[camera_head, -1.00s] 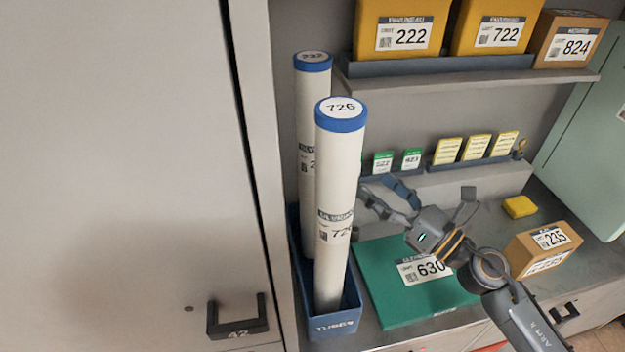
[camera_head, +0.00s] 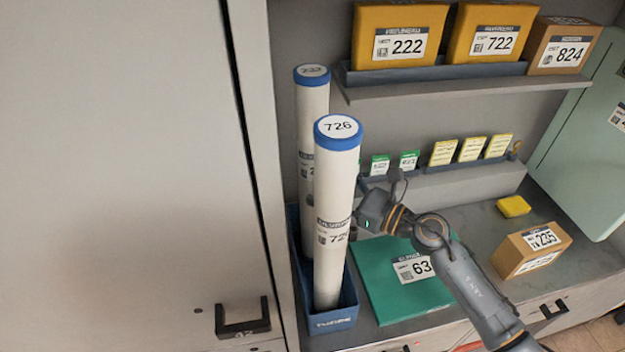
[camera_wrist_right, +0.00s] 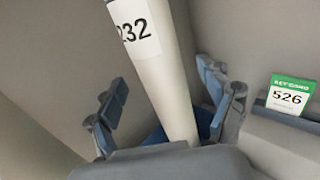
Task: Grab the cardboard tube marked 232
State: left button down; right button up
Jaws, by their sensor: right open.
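The cardboard tube marked 232 (camera_head: 312,104) is a tall white tube with a blue-rimmed cap, upright at the back of the blue bin (camera_head: 336,319). A second tube marked 726 (camera_head: 333,200) stands in front of it and hides part of it. In the right wrist view, tube 232 (camera_wrist_right: 165,70) runs between the two fingers of my right gripper (camera_wrist_right: 162,75). The fingers are open, with a gap visible on each side of the tube. In the head view, the fingertips are mostly hidden behind tube 726. My left gripper is not in view.
A green box marked 63 (camera_head: 395,290) lies under my right arm. A small brown box marked 235 (camera_head: 531,251) sits to the right. Shelves with yellow boxes (camera_head: 400,35) are behind. A grey cabinet door (camera_head: 120,170) borders the bin on the left.

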aim_at(312, 177)
jog(key=x, duration=0.2)
jog(key=p+x, duration=0.1)
jog(key=x, duration=0.1)
jog(key=shift+r, duration=0.4)
jog(key=shift+w+a+f, duration=0.1)
jog(key=shift+a+f, duration=0.05)
jog(key=shift+a, duration=0.1)
jog(key=shift+d, duration=0.15)
jog(key=shift+c, duration=0.7)
jog(key=c, duration=1.1)
jog(key=shift+c, duration=1)
jog(key=shift+p, duration=0.3)
